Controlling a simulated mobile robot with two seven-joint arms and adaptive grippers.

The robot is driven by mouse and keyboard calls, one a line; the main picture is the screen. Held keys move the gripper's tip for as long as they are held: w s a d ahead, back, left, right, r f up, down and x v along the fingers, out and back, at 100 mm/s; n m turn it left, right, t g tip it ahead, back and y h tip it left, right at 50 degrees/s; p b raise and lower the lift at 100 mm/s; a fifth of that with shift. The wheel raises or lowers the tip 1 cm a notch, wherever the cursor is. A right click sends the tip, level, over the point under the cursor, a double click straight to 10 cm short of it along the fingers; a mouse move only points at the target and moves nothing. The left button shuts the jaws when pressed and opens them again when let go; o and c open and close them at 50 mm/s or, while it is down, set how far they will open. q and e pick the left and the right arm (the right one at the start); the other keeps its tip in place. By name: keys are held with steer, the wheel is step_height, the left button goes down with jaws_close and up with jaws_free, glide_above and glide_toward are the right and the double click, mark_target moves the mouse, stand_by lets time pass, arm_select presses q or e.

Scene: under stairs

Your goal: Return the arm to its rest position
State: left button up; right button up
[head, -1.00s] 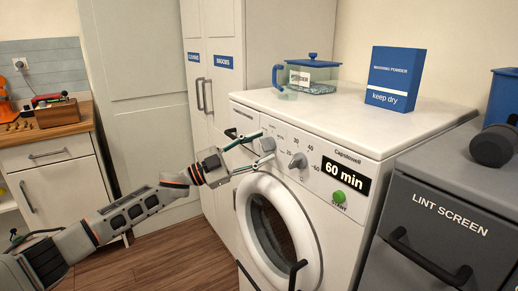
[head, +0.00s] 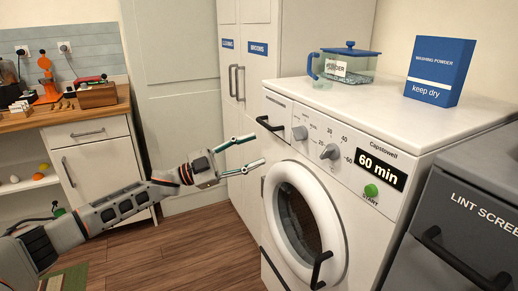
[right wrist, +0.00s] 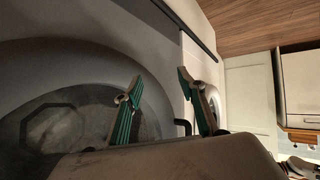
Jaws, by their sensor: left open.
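My left gripper (head: 259,150) is open and empty in the head view, its two fingers spread and pointing right. It is in front of the tall cabinet, just left of the washing machine's front, and appears apart from it. My left arm stretches in from the lower left. My right gripper (right wrist: 159,76) shows in the right wrist view with its two green-padded fingers apart and nothing between them. It is in front of a round door with dark glass. The right gripper does not show in the head view.
The white washing machine (head: 390,130) has a shut round door (head: 334,245), a knob (head: 330,151) and a "60 min" display. A washing powder box (head: 440,70) and glass container (head: 345,68) stand on top. A wooden counter (head: 60,115) is at left. Floor (head: 190,250) near my arm is clear.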

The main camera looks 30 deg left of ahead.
stand_by(0.4)
arm_select(q)
steer(key=s+d+f+n+t+y+p, duration=0.2)
steer(key=s+d+f+n+y, duration=0.3)
steer(key=f, duration=0.5)
steer(key=s+d+f+n+t+y+p, duration=0.1)
steer(key=s+d+f+n+y+p, duration=0.2)
steer(key=s+d+f, duration=0.55)
steer(key=s+f+n+g+y+p, duration=0.1)
steer(key=s+f+n+g+y, duration=0.1)
steer(key=s+f, duration=0.7)
steer(key=s+a+f+n+g+y+p, duration=0.1)
steer(key=s+f+n+g+y+p, duration=0.1)
steer(key=s+f, duration=0.7)
steer(key=s+n+g+y, duration=0.1)
steer(key=s+n+y, duration=0.1)
steer(key=s, duration=0.3)
steer(key=shift+s+a+f+n+p, duration=0.15)
steer(key=shift+s+a+n+p, duration=0.1)
steer(key=shift+n+p, duration=0.05)
arm_select(e)
steer(key=shift+m, duration=0.4)
steer(key=r, duration=0.3)
steer(key=s+a+r, duration=0.1)
steer(key=r, duration=0.1)
steer(key=shift+w+r, duration=0.2)
steer(key=shift+r, duration=0.1)
